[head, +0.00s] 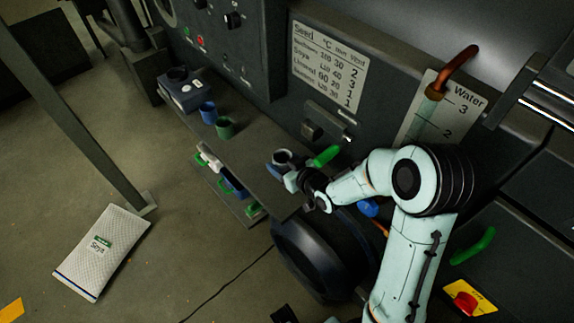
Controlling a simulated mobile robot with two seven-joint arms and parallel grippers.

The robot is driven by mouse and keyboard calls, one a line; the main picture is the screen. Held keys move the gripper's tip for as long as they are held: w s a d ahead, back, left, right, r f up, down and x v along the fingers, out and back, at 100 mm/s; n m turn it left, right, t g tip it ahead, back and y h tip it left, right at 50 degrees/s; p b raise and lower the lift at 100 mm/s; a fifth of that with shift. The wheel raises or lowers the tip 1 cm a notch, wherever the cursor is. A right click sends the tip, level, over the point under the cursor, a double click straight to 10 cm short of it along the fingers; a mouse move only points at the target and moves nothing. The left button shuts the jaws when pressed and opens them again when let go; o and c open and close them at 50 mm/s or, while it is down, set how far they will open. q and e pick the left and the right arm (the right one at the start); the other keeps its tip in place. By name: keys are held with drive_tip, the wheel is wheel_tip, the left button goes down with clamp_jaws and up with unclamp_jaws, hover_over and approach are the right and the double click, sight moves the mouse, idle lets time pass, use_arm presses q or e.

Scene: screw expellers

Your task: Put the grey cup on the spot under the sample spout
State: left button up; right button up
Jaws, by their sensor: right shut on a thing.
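The grey cup (284,156) is upright, with its dark open mouth facing up, near the right end of the dark shelf (249,153). My right gripper (283,172) is shut on the cup from the front right. The gripper and wrist hide part of the cup, and I cannot tell whether its base touches the shelf. A small dark block (311,131) juts from the machine face behind the cup; I cannot tell whether it is the sample spout. The spot under the spout cannot be made out. My left gripper is not in view.
A blue cup (208,113) and a green cup (225,128) stand left on the shelf, beside a dark box (184,92). A green handle (325,156) is close right of the grey cup. A white sack (102,252) lies on the floor.

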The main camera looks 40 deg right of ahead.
drive_tip(key=shift+d, duration=0.35)
drive_tip(key=f, duration=0.2)
drive_tip(key=shift+d+f, duration=0.4)
drive_tip(key=shift+f, duration=0.35)
drive_tip(key=shift+f, duration=0.2)
drive_tip(key=o, duration=1)
drive_tip(key=shift+o, duration=0.2)
drive_tip(key=shift+r, duration=0.25)
drive_tip(key=v, duration=0.7)
drive_tip(key=shift+s, duration=0.2)
